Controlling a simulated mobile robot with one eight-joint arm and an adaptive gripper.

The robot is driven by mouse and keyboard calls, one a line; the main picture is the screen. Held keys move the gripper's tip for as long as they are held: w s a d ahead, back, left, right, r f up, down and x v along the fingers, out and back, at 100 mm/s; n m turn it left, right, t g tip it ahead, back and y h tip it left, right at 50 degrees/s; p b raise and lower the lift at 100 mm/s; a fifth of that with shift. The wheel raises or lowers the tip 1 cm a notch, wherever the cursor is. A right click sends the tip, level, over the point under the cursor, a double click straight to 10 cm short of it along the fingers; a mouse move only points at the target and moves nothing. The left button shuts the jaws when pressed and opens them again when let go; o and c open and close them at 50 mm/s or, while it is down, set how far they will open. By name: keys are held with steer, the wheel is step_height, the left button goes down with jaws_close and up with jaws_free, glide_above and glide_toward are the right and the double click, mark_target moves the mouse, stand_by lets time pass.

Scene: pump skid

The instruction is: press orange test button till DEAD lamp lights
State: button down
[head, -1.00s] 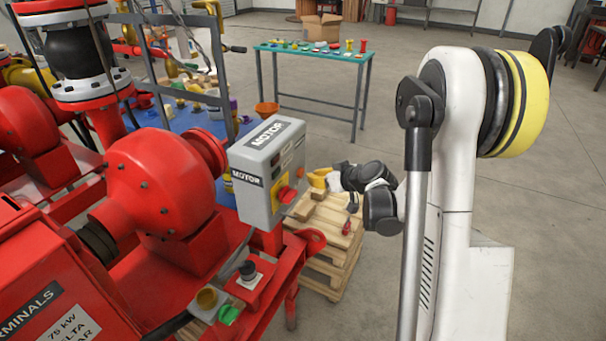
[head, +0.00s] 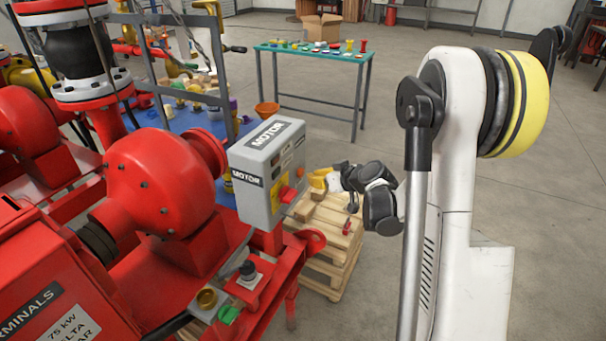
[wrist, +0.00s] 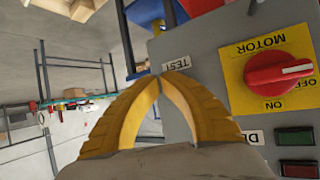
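The grey motor box (head: 262,205) carries a red knob on a yellow MOTOR plate; the knob (wrist: 280,72) shows upside down in the wrist view. My gripper (wrist: 158,76) has yellow fingers whose tips meet just beside the TEST label (wrist: 176,64). In the head view my gripper (head: 317,180) is at the right of the box's front face. Whether it touches the box I cannot tell. A label starting "DE" (wrist: 255,137) is partly covered. A green lamp (wrist: 295,137) and a red lamp (wrist: 299,169) look dark.
A wooden pallet stack (head: 335,240) stands below my gripper. The red pump (head: 160,185) is left of the box. A green table (head: 315,55) with small parts stands behind. Floor at the right is open.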

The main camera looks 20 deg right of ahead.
steer(key=shift+w+a, duration=0.25)
steer(key=shift+w, duration=0.1)
steer(key=shift+w+a, duration=0.3)
steer(key=shift+w, duration=0.05)
stand_by(0.9)
steer(key=shift+d, duration=0.1)
steer(key=shift+s+d+b, duration=0.35)
steer(key=shift+s+d, duration=0.1)
steer(key=shift+s, duration=0.25)
steer(key=s+d, duration=0.1)
steer(key=s, duration=0.1)
steer(key=s+d, duration=0.2)
stand_by(0.5)
stand_by(0.6)
